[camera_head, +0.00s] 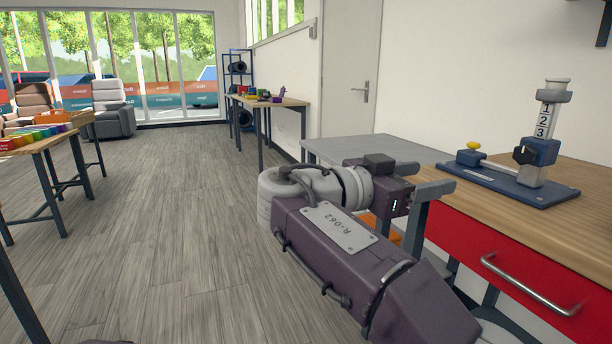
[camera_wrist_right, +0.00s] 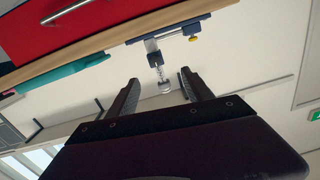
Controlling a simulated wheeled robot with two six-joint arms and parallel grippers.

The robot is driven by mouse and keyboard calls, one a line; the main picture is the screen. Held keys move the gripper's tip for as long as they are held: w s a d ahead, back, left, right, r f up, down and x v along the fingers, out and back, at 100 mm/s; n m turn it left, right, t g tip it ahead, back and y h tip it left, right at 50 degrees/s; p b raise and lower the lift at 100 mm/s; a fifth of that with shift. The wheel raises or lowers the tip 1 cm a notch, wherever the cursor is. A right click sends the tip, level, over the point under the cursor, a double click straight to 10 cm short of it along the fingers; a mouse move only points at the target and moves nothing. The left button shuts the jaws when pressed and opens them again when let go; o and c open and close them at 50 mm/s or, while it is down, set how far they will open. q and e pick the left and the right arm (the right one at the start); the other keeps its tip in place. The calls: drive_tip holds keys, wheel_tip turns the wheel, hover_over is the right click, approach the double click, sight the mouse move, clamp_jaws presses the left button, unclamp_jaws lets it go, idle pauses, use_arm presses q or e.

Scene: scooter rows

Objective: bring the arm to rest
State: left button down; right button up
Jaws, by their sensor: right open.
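My right arm (camera_head: 345,235) is raised in the middle of the head view, in front of the wooden workbench with the red drawer. My right gripper (camera_head: 432,190) points right, close to the bench's left edge. It is open and empty. My left gripper is not in view.
The workbench (camera_head: 593,180) carries a blue stand with a numbered post (camera_head: 541,135). Its red drawer (camera_head: 500,250) is shut. A grey table (camera_head: 350,147) stands behind my right arm.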

drive_tip(key=w+d+f+n+g+y+p, duration=0.15)
drive_tip(key=f+n+y, duration=0.35)
drive_tip(key=f, duration=0.6)
drive_tip(key=w+d+f+n+g+y+p, duration=0.1)
drive_tip(key=d+f+n+y+p, duration=0.1)
drive_tip(key=f+n, duration=0.6)
drive_tip(key=s+a+f+g+y+p, duration=0.2)
drive_tip(key=s+f+y, duration=0.3)
drive_tip(key=s+f, duration=0.45)
drive_tip(key=s+a+f+g+y+p, duration=0.2)
drive_tip(key=s+f+y+p, duration=0.15)
drive_tip(key=s+f, duration=0.65)
use_arm(q)
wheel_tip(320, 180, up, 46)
drive_tip(key=p, duration=3.6)
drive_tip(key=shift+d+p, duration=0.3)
use_arm(e)
wheel_tip(320, 180, up, 36)
drive_tip(key=w, duration=0.2)
drive_tip(key=shift+n+y, duration=0.35)
drive_tip(key=shift+n, duration=0.05)
